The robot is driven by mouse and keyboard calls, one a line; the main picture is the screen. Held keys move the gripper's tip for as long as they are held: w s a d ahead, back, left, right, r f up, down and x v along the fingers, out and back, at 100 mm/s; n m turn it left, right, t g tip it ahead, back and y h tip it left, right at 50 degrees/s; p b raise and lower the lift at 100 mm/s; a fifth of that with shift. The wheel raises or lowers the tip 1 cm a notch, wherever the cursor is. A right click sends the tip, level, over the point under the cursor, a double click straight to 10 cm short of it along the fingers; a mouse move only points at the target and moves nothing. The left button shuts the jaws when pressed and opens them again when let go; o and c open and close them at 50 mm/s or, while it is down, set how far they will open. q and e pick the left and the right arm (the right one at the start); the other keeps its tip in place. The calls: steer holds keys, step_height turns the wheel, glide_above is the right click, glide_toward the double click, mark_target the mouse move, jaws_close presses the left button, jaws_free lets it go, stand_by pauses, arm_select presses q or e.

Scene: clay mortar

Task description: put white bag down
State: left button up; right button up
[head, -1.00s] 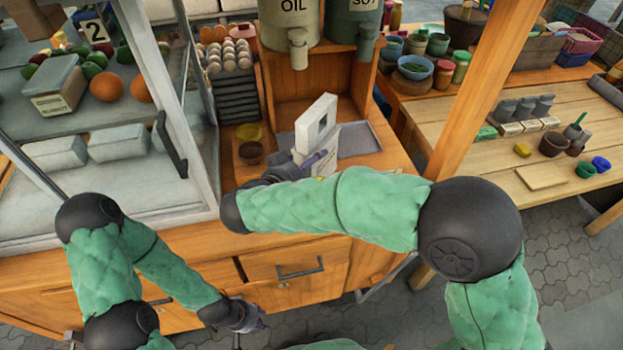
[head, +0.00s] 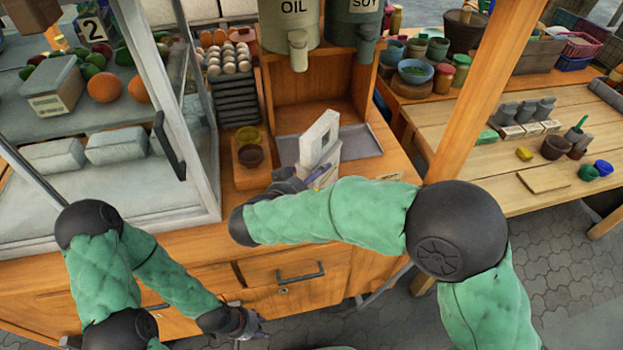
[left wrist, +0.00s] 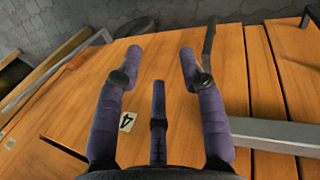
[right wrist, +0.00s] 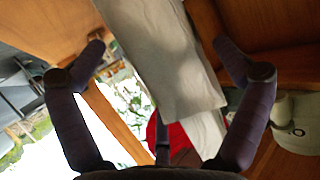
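The white bag (head: 320,138) stands roughly upright at the counter's right part, in front of a grey metal tray. My right gripper (head: 298,181) is low beside the bag's left side. In the right wrist view the white bag (right wrist: 165,60) lies between the spread fingers, with a gap visible on the right finger's side. My left gripper (head: 252,324) is low in front of the wooden drawers. In the left wrist view its fingers (left wrist: 160,60) are spread and empty.
A wooden box with small bowls (head: 250,158) sits left of the bag. The metal tray (head: 358,141) is behind it, below the oil (head: 290,28) and soy (head: 352,25) dispensers. A glass case (head: 190,120) stands at left. A drawer handle (head: 300,272) sticks out in front.

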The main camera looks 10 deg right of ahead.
steer(key=p+v, duration=0.3)
steer(key=v, duration=0.9)
steer(key=shift+r+p, duration=0.25)
steer(key=shift+p, duration=0.1)
